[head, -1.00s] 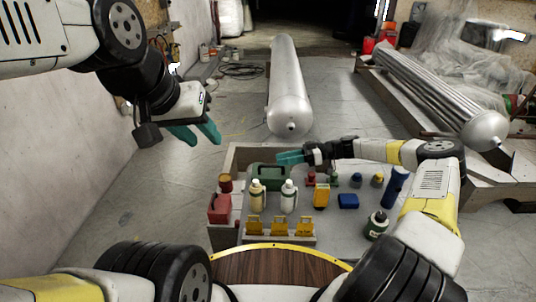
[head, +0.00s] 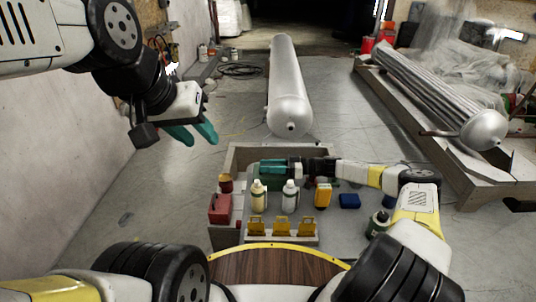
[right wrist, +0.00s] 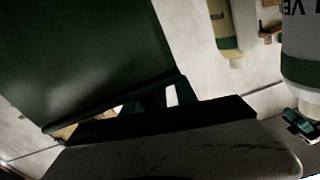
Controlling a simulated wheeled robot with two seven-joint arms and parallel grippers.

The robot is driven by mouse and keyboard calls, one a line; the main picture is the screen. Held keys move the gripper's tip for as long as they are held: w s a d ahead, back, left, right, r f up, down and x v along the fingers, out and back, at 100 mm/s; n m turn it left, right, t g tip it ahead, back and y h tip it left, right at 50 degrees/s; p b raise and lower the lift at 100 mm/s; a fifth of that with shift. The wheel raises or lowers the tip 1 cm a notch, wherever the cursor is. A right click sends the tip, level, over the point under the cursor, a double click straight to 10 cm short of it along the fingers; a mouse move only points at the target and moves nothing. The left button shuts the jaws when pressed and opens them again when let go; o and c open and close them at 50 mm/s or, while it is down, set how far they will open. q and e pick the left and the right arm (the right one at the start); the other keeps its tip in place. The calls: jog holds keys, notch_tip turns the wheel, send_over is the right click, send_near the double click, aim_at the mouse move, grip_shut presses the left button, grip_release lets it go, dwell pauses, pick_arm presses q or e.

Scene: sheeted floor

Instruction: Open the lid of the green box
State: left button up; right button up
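The green box (head: 273,181) stands at the back left of the grey tray-like surface, behind two bottles. Its top is largely hidden by my right gripper (head: 273,167), whose teal fingers point left over it. In the right wrist view a large dark green surface, likely the box (right wrist: 90,55), fills the upper left, very close. I cannot tell whether the fingers touch the box, or whether they are apart. The lid looks down, but its edge is hidden. My left gripper (head: 194,134) is open and empty, raised in the air left of the tray.
A cream bottle (head: 258,196) and a white bottle (head: 289,196) stand just in front of the box. A red box (head: 220,208), yellow holders (head: 282,227) and a blue block (head: 349,201) are nearby. A long metal tank (head: 289,85) lies behind.

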jog(key=shift+a, duration=0.1)
grip_shut()
dwell(1.4)
